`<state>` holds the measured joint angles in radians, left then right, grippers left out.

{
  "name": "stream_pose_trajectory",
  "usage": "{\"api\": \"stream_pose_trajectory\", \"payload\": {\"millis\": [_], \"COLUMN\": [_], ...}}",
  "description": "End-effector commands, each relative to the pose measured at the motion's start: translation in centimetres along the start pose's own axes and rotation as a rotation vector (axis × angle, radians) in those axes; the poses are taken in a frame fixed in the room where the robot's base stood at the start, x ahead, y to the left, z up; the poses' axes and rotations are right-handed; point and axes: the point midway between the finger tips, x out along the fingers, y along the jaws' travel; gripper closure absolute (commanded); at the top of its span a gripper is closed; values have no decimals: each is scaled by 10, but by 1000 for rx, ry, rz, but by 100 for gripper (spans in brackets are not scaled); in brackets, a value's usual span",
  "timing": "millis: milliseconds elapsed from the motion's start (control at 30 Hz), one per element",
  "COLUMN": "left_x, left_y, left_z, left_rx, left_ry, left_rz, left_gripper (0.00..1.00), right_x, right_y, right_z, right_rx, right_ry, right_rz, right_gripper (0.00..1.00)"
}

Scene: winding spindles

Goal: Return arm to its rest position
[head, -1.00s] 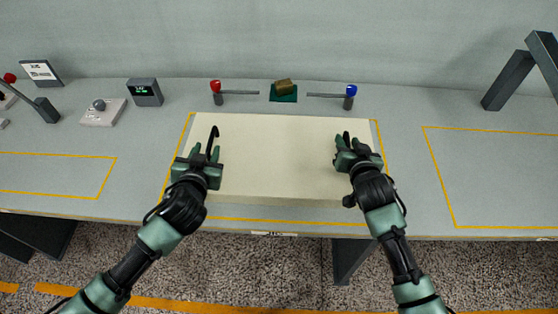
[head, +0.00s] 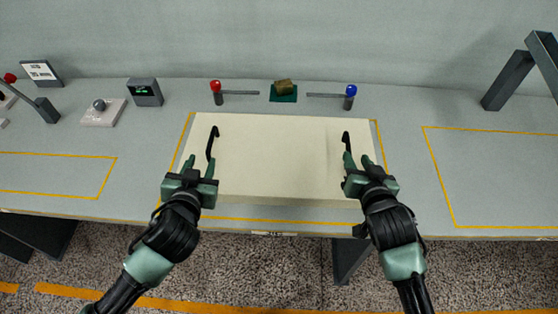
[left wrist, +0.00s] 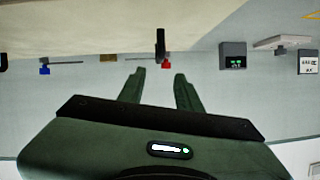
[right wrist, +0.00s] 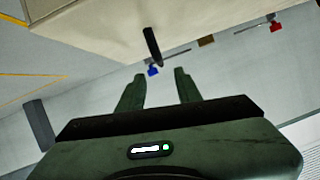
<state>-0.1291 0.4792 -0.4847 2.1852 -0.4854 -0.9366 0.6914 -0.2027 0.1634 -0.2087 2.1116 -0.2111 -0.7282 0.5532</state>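My left gripper (head: 198,168) is at the left part of the cream block (head: 270,160), near its front left corner. Its two fingers are apart and empty in the left wrist view (left wrist: 158,75). A black hook-like handle (head: 212,142) stands just beyond its fingertips. My right gripper (head: 360,162) is at the block's right part, also open and empty in the right wrist view (right wrist: 160,75). A second black handle (head: 346,141) stands just beyond its fingertips.
Behind the block stand a red-knobbed lever (head: 217,92), a blue-knobbed lever (head: 350,97) and a brown piece on a green pad (head: 284,92). A display box (head: 145,92) is at the left, a dark frame (head: 510,80) at the right. Yellow-outlined areas on both sides are empty.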

Motion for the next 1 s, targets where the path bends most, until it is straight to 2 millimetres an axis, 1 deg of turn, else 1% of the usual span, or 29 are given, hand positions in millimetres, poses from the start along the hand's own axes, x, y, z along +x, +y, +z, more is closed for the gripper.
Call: {"api": "stream_pose_trajectory", "payload": {"millis": [33,100,200,767,867,967,1000], "left_x": [0,0,0,0,-6,-23,-33], "left_y": [0,0,0,0,-1,-3,-3], "left_z": [0,0,0,0,10,40,55], "left_rx": [0,0,0,-1,-11,-30,-35], "left_ry": [0,0,0,-2,-45,-173,-239], "left_rz": [0,0,0,0,-7,-17,-16], "left_gripper": [66,66,66,66,66,66,66], "right_x": [-8,-15,-21,-23,-29,-46,-57], "right_y": [0,0,0,0,5,16,20], "right_z": [0,0,0,0,11,40,55], "right_rx": [1,1,1,0,-13,-53,-75], "right_ry": [0,0,1,-1,-43,-165,-228], "right_rz": [0,0,1,1,17,54,68], "right_gripper": [66,66,66,66,66,66,66]}}
